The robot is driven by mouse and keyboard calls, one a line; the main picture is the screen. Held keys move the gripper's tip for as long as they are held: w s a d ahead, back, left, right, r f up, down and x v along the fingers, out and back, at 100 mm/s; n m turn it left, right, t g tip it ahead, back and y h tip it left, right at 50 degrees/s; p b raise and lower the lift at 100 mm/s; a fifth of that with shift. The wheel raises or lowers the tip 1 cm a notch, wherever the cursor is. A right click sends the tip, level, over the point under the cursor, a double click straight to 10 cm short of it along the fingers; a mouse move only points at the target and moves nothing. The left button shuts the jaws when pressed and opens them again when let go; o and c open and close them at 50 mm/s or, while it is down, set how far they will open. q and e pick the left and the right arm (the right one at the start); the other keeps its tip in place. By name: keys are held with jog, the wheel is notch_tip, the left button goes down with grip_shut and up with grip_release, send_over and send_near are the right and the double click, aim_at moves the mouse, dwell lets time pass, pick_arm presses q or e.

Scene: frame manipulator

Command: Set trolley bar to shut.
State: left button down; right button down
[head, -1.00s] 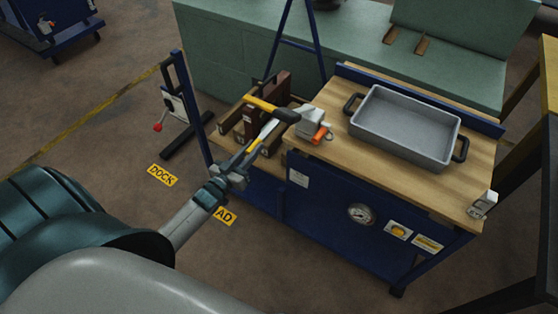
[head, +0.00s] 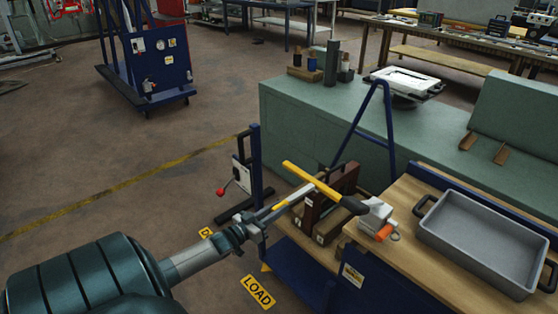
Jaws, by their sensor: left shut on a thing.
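The yellow bar (head: 313,178), which I take to be the trolley bar, has a dark grip at its right end. The trolley (head: 300,273) has a blue frame and a wooden top. The fingers hide a little of the bar, and I cannot make out its hinge or catch. My right gripper is not in view.
A grey tray (head: 480,239) sits on the wooden top, with a white and orange device (head: 377,216) left of it. A blue post with a red-knobbed lever (head: 238,178) stands left of the trolley. A green counter (head: 300,125) is behind.

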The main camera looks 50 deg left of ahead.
pick_arm(q)
jog(key=c, duration=1.7)
grip_release()
jog(key=shift+a, duration=0.3)
jog(key=shift+c, duration=0.2)
jog(key=shift+o, duration=0.9)
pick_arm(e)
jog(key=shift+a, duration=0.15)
pick_arm(q)
jog(key=shift+s, duration=0.1)
